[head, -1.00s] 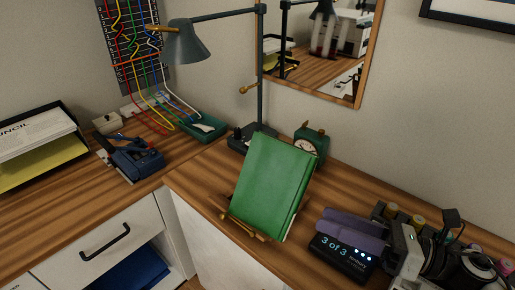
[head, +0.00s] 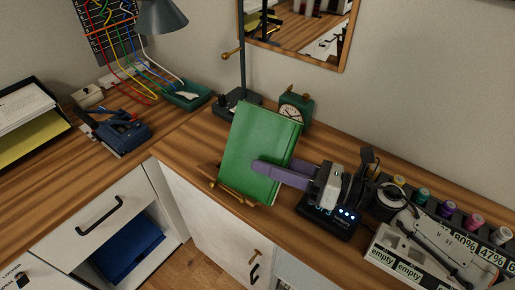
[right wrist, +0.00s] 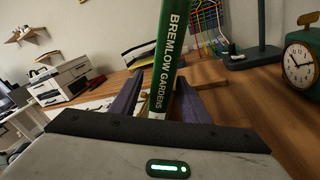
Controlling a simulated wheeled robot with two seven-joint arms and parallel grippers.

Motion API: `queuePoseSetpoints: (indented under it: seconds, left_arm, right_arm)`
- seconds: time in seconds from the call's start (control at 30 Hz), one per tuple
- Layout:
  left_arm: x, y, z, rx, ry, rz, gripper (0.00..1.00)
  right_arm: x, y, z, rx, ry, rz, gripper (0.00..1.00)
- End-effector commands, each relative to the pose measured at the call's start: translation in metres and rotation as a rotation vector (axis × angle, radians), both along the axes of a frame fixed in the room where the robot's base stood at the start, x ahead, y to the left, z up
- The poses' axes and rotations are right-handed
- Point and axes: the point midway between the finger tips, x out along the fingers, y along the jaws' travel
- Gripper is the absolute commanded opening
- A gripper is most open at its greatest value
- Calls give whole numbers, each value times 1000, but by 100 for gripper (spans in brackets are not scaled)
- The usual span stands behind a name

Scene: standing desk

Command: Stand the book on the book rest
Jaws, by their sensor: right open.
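The green book (head: 255,140) stands tilted back on the wooden book rest (head: 238,198), its cover facing the room. Its spine, lettered BREMLOW GARDENS, shows in the right wrist view (right wrist: 167,60). My right gripper (head: 278,168) reaches in from the right with its purple fingers either side of the book's spine edge. One finger lies in front of the cover; the other is partly hidden behind the book. In the right wrist view the spine is between the spread fingers, with a gap visible at the left; contact is hard to tell. My left gripper is out of view.
A green clock (head: 294,108) and a lamp base (head: 238,102) stand close behind the book. A dark display box (head: 340,224) sits below my right gripper. A spool rack (head: 420,250) is at the right. The desk left of the book is clear up to a stapler-like tool (head: 122,132).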

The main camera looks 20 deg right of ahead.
Motion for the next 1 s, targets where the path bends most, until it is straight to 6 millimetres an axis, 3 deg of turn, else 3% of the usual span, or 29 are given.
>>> queuePoseSetpoints:
  seconds: [0.27,0.5,0.53,0.87,1.0]
  left_arm:
    - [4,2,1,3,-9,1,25]
    - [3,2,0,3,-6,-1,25]
    - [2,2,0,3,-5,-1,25]
    - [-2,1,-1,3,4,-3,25]
    - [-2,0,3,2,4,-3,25]
  right_arm:
    - [2,3,-1,-1,1,0,42]
    - [2,3,-1,-1,1,0,2]
    - [2,3,-1,-1,1,0,0]
    - [2,2,3,1,-3,1,0]
    - [2,3,19,-2,-7,3,0]
